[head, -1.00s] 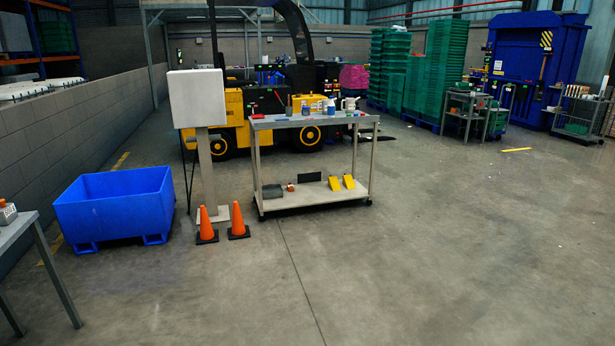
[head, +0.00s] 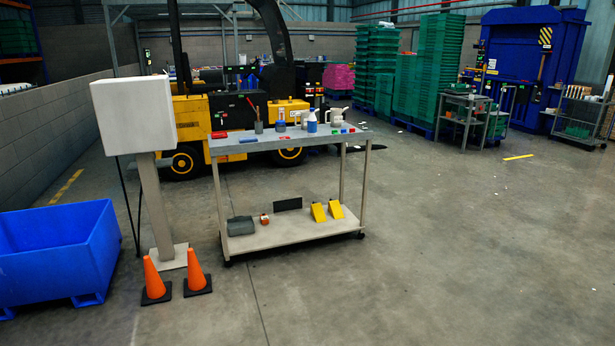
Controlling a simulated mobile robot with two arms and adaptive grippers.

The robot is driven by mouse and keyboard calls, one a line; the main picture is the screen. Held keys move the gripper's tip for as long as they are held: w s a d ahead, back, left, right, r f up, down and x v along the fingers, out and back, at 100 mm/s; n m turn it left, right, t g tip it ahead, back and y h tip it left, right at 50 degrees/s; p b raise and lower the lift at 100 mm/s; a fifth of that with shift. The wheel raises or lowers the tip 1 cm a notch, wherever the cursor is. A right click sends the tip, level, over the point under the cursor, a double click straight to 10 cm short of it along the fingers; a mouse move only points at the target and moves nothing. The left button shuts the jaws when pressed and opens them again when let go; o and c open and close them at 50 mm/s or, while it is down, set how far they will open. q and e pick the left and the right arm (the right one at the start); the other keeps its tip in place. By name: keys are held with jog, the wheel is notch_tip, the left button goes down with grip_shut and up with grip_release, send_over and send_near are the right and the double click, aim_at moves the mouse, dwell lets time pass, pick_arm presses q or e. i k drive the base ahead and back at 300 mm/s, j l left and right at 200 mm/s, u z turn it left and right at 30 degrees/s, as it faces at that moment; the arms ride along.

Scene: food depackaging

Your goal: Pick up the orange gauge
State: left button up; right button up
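A small orange-red and white item (head: 264,219), possibly the orange gauge, sits on the lower shelf of the grey cart (head: 300,235). It is too small to tell for certain. It stands between a grey block (head: 241,226) and an upright black plate (head: 288,204). Neither of my grippers is in view.
The cart's top (head: 225,144) holds bottles, jugs and small coloured items. Two orange cones (head: 154,279) and a white box on a post (head: 137,115) stand left of it, with a blue bin (head: 60,255) farther left. The floor in front and to the right is clear.

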aim_at(264, 219)
jog(key=i, duration=2.05)
jog(key=i+u, duration=0.2)
jog(key=i, duration=0.25)
jog(key=i+l+u, duration=0.15)
jog(key=i, duration=0.3)
jog(key=i+l+u, duration=0.2)
jog(key=i, duration=0.2)
jog(key=i+l+u, duration=0.15)
jog(key=i, duration=0.3)
jog(key=l, duration=0.1)
